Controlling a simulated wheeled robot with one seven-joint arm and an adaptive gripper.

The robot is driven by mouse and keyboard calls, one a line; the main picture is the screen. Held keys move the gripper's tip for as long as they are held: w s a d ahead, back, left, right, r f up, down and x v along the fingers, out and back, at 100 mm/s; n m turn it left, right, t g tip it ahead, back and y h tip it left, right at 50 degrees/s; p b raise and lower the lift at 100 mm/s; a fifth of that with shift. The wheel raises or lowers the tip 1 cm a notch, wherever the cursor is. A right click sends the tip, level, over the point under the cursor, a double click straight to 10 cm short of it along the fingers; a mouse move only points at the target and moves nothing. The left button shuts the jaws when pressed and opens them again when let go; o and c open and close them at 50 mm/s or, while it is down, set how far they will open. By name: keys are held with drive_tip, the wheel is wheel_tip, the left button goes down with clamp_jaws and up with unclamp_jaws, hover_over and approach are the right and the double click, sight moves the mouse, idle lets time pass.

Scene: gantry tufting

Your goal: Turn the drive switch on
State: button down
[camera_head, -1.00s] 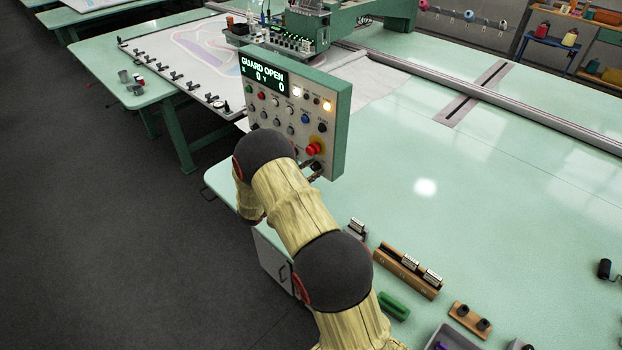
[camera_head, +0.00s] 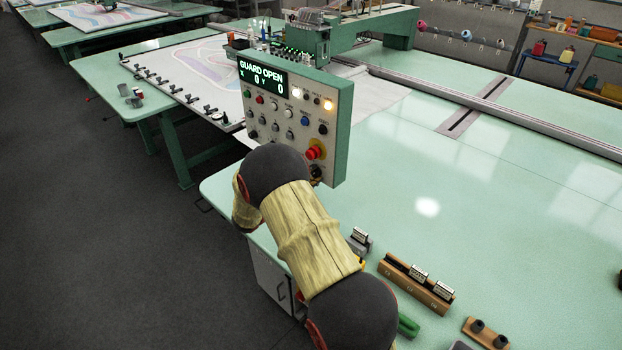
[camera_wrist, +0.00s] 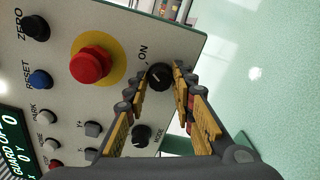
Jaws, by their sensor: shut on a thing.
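The drive switch (camera_wrist: 160,76) is a black round knob beside the ON label, near the panel's edge in the wrist view. My gripper (camera_wrist: 161,71) has one fingertip on each side of this knob and is shut on it. The knob's pointer direction is hard to tell. The control panel (camera_head: 339,140) stands upright on the green table in the head view. Its display (camera_head: 262,76) reads GUARD OPEN with X 0 and Y 0. In the head view my arm hides most of the gripper.
A red stop button (camera_wrist: 91,65) on a yellow disc sits close to the fingers. A black MODE knob (camera_wrist: 141,135) is beside the left finger. On the table (camera_head: 470,220) a wooden rack (camera_head: 403,277) stands right of my arm; the surface beyond is clear.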

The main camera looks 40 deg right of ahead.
drive_tip(key=shift+f, duration=0.1)
drive_tip(key=c, duration=1.5)
unclamp_jaws()
drive_tip(key=a, duration=0.8)
drive_tip(key=s+a, duration=0.1)
drive_tip(key=a, duration=0.3)
